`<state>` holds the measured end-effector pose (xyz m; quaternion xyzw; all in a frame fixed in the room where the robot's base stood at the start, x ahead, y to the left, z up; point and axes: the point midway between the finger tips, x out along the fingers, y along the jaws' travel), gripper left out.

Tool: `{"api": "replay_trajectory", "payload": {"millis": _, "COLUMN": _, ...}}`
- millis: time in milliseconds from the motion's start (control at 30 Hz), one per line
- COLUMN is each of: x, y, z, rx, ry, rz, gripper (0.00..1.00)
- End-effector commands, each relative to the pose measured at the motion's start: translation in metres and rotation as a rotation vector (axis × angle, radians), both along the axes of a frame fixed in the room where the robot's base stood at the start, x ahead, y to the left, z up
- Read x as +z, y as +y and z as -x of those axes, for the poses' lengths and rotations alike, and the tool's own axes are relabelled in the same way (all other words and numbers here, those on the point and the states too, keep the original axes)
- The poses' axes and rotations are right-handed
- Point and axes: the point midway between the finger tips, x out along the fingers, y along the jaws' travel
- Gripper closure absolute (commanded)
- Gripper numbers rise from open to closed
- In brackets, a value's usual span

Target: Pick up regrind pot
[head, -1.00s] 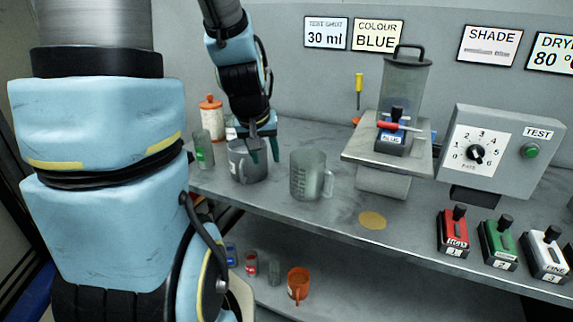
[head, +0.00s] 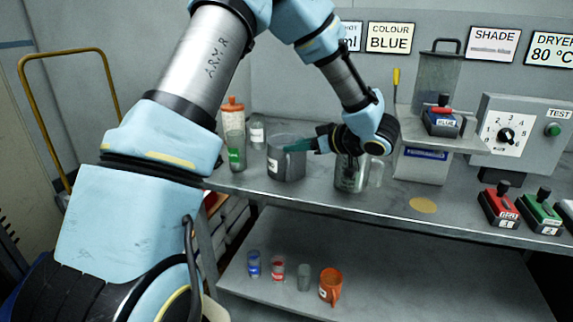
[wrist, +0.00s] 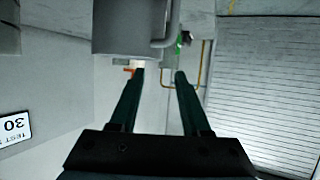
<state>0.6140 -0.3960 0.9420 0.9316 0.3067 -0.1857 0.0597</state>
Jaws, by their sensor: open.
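A grey pot with a white label (head: 285,165) stands upright on the bench; its label is too small to read, so I cannot confirm it is the regrind pot. In the wrist view the grey pot (wrist: 130,30) shows upside down at the top, its handle at its right side. My gripper (head: 292,146) comes in level from the right, with its dark green fingers overlapping the pot's upper part in the head view. In the wrist view my gripper (wrist: 159,75) is open, with nothing between the fingers. I cannot tell whether the fingers touch the pot.
A clear jug (head: 352,175) stands right of the pot, partly behind my wrist. A green-marked glass (head: 236,155) and an orange-lidded jar (head: 232,105) stand to its left.

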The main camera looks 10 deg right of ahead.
Motion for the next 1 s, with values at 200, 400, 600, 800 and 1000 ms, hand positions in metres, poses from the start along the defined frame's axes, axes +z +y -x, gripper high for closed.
{"api": "replay_trajectory", "payload": {"millis": 200, "x": -0.011, "y": 0.019, "z": -0.024, "rx": 0.001, "ry": 0.000, "rz": 0.001, "gripper": 0.53}}
{"api": "replay_trajectory", "payload": {"millis": 400, "x": -0.017, "y": 0.027, "z": -0.035, "rx": 0.002, "ry": -0.001, "rz": 0.001, "gripper": 0.53}}
{"api": "replay_trajectory", "payload": {"millis": 600, "x": -0.028, "y": 0.044, "z": -0.058, "rx": 0.003, "ry": 0.000, "rz": 0.001, "gripper": 0.53}}
{"api": "replay_trajectory", "payload": {"millis": 800, "x": -0.034, "y": 0.052, "z": -0.069, "rx": 0.000, "ry": -0.002, "rz": 0.003, "gripper": 0.53}}
{"api": "replay_trajectory", "payload": {"millis": 1000, "x": -0.035, "y": 0.052, "z": -0.070, "rx": -0.001, "ry": -0.002, "rz": 0.003, "gripper": 0.53}}
